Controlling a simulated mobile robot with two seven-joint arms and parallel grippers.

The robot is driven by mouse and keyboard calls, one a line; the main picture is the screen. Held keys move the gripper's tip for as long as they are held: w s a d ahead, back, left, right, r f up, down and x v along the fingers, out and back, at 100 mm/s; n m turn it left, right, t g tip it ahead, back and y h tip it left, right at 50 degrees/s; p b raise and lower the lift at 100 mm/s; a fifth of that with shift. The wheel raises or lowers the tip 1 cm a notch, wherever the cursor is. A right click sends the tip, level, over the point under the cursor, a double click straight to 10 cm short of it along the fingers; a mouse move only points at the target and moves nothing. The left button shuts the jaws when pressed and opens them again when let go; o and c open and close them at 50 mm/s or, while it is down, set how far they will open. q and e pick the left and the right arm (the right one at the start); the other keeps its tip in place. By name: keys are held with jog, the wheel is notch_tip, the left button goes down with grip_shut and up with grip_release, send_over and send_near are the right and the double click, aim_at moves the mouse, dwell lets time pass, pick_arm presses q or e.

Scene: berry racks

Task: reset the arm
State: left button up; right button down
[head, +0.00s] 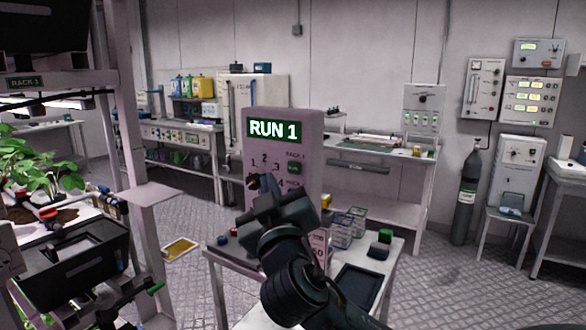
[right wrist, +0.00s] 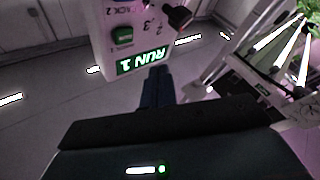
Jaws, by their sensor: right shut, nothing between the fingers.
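My right arm rises from the bottom of the head view, and its gripper (head: 268,186) is in front of the pink-grey control panel (head: 312,130). The gripper is shut and empty. The panel has a lit green RUN 1 sign (head: 274,129), a dial with numbers and a green button (head: 294,168). In the right wrist view the fingers (right wrist: 157,85) point toward the panel (right wrist: 105,50), which appears upside down. The dial's dark knob (right wrist: 178,16) shows there, apart from the fingers. I cannot tell whether the gripper touches the panel. My left gripper is not clearly in view.
The panel stands on a small white table (head: 235,262) with boxes (head: 343,230) and a black tray (head: 356,285). A rack with green plants (head: 45,165) stands at the left. Benches and a gas cylinder (head: 466,195) stand at the back. Open floor lies between.

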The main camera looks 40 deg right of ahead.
dwell(0.7)
jog(key=a+f+n+g+y, duration=0.2)
jog(key=a+f+y, duration=0.2)
jog(key=f, duration=0.8)
jog(key=a+f+n+g+y, duration=0.2)
jog(key=a+f+y, duration=0.2)
jog(key=f, duration=0.8)
jog(key=s+a+f+g+y, duration=0.2)
jog(key=s+a+f, duration=0.1)
jog(key=s+f, duration=0.5)
jog(key=s+a+f+m+g+y+p, duration=0.1)
jog(key=s+a+f+g+y, duration=0.1)
jog(key=s+f, duration=0.7)
notch_tip(320, 180, down, 4)
jog(key=shift+s+a+r+m+g, duration=0.25)
jog(key=shift+a+g, duration=0.25)
jog(key=shift+a, duration=0.35)
dwell(0.3)
